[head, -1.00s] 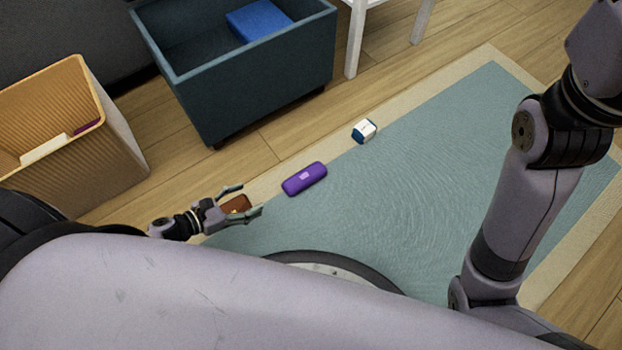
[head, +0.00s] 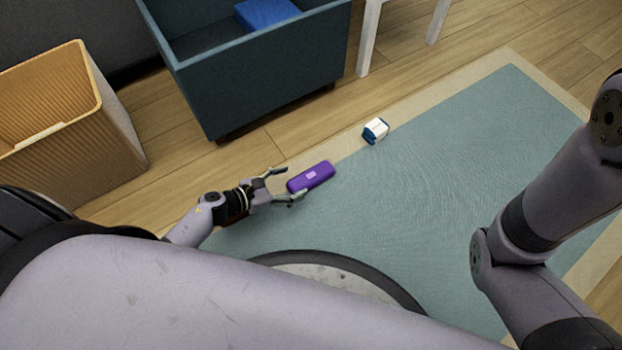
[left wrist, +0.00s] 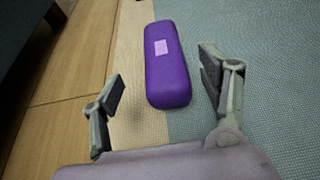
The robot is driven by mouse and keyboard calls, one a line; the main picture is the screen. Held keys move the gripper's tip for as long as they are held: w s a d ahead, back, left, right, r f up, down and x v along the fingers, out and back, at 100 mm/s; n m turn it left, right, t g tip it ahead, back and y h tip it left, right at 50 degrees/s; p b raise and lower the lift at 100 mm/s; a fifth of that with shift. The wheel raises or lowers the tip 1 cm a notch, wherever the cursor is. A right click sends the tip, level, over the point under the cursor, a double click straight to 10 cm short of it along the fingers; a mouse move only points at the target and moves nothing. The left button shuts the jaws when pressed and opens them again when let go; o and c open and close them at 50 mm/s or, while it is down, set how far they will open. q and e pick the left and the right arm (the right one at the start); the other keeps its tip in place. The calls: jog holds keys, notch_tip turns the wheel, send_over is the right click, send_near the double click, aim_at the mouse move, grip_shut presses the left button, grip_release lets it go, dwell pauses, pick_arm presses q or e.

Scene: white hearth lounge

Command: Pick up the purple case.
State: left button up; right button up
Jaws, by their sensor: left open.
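The purple case (head: 311,177) lies on the edge of the rug, across its beige border and blue-green middle. It is long and rounded, with a pale lilac label on top. My left gripper (head: 283,185) is open and empty, just left of the case's near end. In the left wrist view, the case (left wrist: 167,66) points away from me, and its near end lies just ahead of and between the open fingertips of my left gripper (left wrist: 163,85). The fingers do not appear to touch it. My right gripper is out of view; only its arm shows at the right.
A small white and blue box (head: 376,130) stands on the rug beyond the case. A dark teal bin (head: 270,85) holds a blue item (head: 266,13). An orange ribbed bin (head: 118,130) stands at the left. The rug (head: 440,160) is clear right of the case.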

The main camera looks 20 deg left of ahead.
aim_at(303, 180)
pick_arm(q)
jog(key=b+x, duration=0.1)
jog(key=x, duration=0.1)
jog(key=b+x, duration=0.1)
jog(key=x, duration=0.1)
jog(key=shift+d+f+b, duration=0.2)
jog(key=shift+f+b, duration=0.1)
jog(key=shift+f, duration=0.15)
jog(key=shift+w+d, duration=0.15)
jog(key=shift+w, duration=0.05)
jog(key=shift+c, duration=0.5)
jog(key=shift+r, duration=0.1)
jog(key=c, duration=1.2)
